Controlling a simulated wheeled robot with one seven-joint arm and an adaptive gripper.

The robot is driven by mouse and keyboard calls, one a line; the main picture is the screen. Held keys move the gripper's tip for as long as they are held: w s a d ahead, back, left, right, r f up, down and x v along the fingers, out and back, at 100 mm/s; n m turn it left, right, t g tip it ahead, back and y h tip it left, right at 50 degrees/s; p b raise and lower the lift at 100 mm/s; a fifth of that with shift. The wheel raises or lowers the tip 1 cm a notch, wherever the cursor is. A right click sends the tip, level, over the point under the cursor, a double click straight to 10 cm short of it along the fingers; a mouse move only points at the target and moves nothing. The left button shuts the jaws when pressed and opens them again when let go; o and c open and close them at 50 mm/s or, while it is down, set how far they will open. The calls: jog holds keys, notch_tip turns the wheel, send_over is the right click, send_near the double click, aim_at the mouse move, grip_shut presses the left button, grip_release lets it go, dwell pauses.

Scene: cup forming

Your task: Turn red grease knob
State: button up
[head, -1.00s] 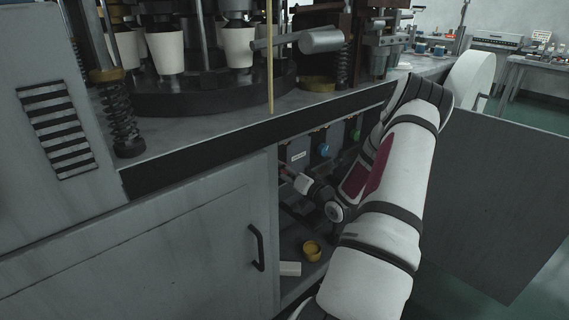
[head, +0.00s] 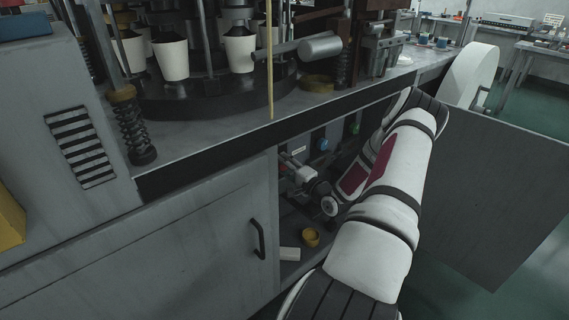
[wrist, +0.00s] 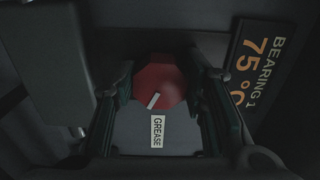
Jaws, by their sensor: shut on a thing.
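The red grease knob (wrist: 160,78) is round and dark red, with a short pale mark on its face that sits tilted in the wrist view. A white label reading GREASE (wrist: 158,132) lies just below it. My gripper (wrist: 161,85) has a finger on each side of the knob and is shut on it. In the head view, my gripper (head: 293,168) is inside the open cabinet bay under the machine. The knob cannot be made out there, behind the gripper and in shadow.
A BEARING 1 sign (wrist: 262,65) is right of the knob. Blue (head: 322,144) and green (head: 353,128) knobs sit farther right on the panel. A yellow cup (head: 311,238) and white block (head: 290,254) lie below. An open door (head: 490,190) stands right of my arm.

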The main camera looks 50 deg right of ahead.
jog(key=shift+m, duration=0.3)
dwell(0.4)
jog(key=o, duration=1.2)
jog(key=v, duration=1.2)
jog(key=shift+s, duration=0.15)
